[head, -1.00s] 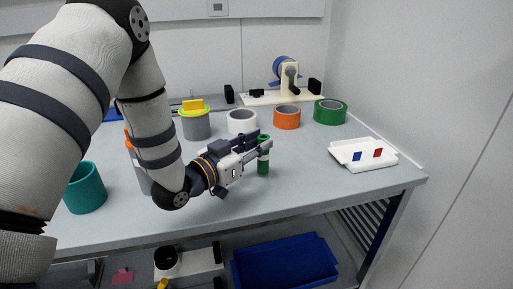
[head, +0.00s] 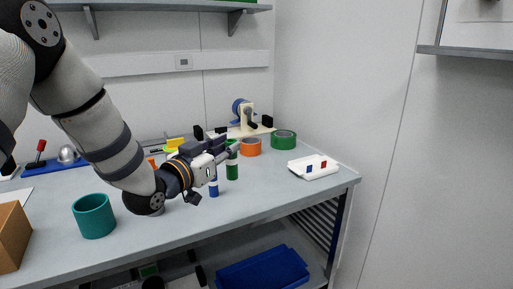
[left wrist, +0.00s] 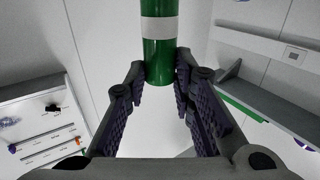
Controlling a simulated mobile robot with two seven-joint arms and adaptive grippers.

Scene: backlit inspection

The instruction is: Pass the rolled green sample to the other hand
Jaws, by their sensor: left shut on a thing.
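The rolled green sample (head: 232,166) is a green cylinder with a pale band. It stands upright between the fingertips of my left gripper (head: 226,148), which is shut on it. In the left wrist view the green sample (left wrist: 160,50) and its white band show between the two padded fingers of my left gripper (left wrist: 160,85). It appears to be held above the table, with its lower part free below the fingers in the head view. My right gripper is in neither view.
A blue roll (head: 213,188) stands on the table (head: 180,220) below my left gripper. A white tray (head: 314,174) with blue and red pieces lies at right. Orange (head: 251,148) and green tape rolls (head: 284,141) stand behind.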

